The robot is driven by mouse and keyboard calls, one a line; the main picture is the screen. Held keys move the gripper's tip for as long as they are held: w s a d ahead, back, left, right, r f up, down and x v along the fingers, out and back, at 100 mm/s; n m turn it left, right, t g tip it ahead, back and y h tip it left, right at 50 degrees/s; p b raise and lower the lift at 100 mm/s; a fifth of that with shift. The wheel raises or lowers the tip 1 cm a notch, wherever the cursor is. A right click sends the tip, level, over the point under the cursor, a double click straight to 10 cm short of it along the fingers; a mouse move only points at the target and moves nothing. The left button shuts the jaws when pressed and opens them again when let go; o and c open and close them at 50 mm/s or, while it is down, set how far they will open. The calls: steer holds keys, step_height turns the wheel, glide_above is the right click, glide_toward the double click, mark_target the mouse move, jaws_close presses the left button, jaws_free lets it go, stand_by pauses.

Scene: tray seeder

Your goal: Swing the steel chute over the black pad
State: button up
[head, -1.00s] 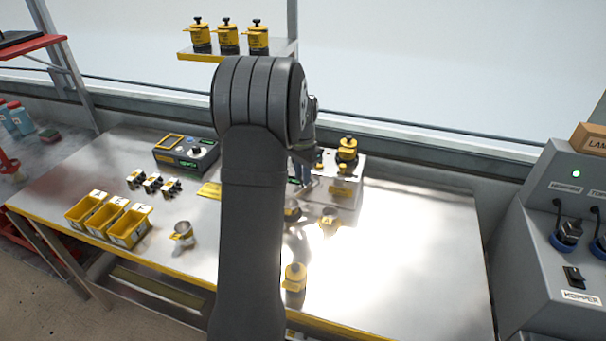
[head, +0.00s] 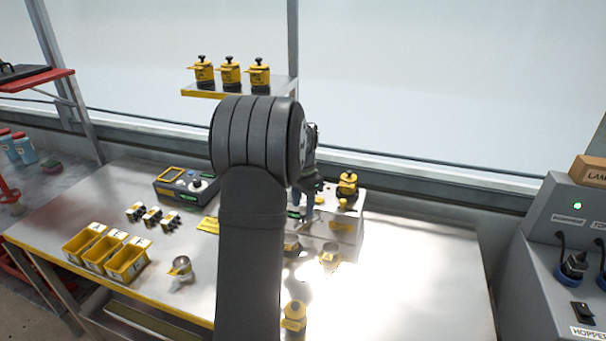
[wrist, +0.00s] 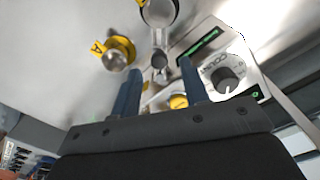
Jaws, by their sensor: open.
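My gripper (wrist: 160,66) is open, its two blue fingers pointing at the white machine on the bench. In the head view my gripper (head: 308,198) is partly hidden behind my arm, in front of the machine (head: 342,228). In the wrist view a shiny steel part, seemingly the chute (wrist: 160,38), runs down from a yellow-collared cup toward the gap between the fingertips. I cannot tell whether the fingers touch it. The black pad cannot be made out for certain.
A metal cup with a yellow A tag (wrist: 117,54) stands left of the fingers, and a count dial (wrist: 228,79) right of them. Yellow bins (head: 103,250) sit at left. The right of the bench is clear.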

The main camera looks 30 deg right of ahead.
mark_target(303, 213)
step_height(303, 213, up, 15)
stand_by(0.3)
stand_by(0.4)
step_height(303, 213, down, 17)
steer(key=shift+f, duration=0.15)
stand_by(0.4)
